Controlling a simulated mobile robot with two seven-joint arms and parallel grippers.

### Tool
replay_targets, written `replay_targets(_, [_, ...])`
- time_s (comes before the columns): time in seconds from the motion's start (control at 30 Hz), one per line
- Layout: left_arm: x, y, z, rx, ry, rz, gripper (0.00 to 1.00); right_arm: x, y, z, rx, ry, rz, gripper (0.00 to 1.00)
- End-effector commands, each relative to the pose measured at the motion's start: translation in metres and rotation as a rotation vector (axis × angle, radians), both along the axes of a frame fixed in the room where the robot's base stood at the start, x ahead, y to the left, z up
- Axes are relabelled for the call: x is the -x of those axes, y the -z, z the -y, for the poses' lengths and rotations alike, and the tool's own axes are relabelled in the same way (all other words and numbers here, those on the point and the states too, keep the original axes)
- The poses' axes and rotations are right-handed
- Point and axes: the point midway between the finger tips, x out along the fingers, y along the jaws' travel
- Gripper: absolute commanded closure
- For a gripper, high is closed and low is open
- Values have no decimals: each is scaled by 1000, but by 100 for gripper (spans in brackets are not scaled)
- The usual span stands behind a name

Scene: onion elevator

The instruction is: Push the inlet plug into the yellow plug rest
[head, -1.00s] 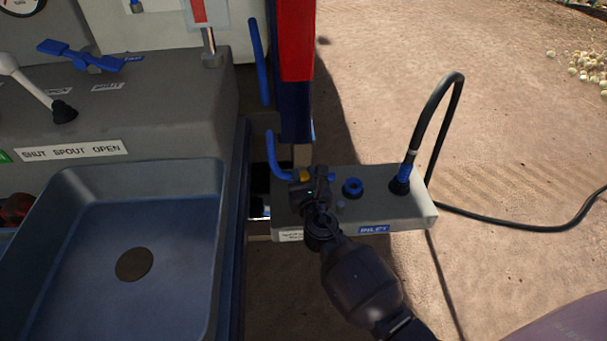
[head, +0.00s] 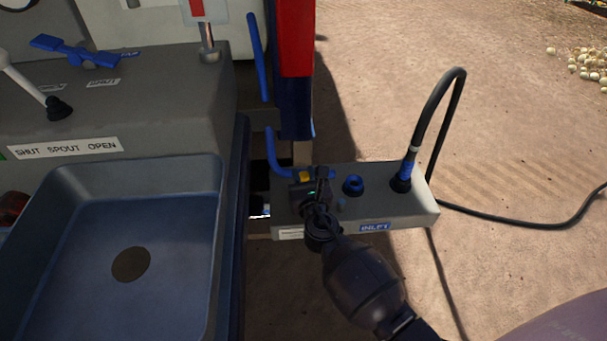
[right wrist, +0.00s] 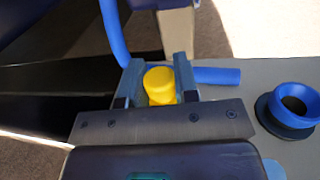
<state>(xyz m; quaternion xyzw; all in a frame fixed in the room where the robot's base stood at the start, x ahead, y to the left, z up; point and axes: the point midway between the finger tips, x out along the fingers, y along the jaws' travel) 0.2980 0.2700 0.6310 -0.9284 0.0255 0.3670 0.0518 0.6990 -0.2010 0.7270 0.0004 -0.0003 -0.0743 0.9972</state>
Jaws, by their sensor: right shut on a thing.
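My right gripper (head: 308,183) is over the left end of the grey shelf and shut on a round yellow piece (right wrist: 160,84). The fingers stand on both sides of this piece in the right wrist view. It also shows in the head view (head: 305,176). I cannot tell whether it is the plug rest or part of a plug. A black cable with a blue connector (head: 407,169) stands upright in a black socket at the shelf's right end. My left gripper is not in view.
The grey shelf (head: 415,208) carries a blue INLET label (head: 374,227) and an empty blue ring socket (head: 353,185). A blue bent pipe (head: 271,150) runs close behind the gripper. A dark tray (head: 60,250) lies left. The ground right is mostly open.

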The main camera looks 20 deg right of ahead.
Motion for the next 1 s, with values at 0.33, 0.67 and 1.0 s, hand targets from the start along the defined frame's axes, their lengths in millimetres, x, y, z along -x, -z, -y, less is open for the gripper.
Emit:
replay_targets(0.33, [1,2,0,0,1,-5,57,0,2,0,0,0,-1,69])
replay_targets(0.67, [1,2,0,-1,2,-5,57,0,3,0,0,0,-1,42])
replay_targets(1.0, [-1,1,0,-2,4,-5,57,0,3,0,1,0,-2,42])
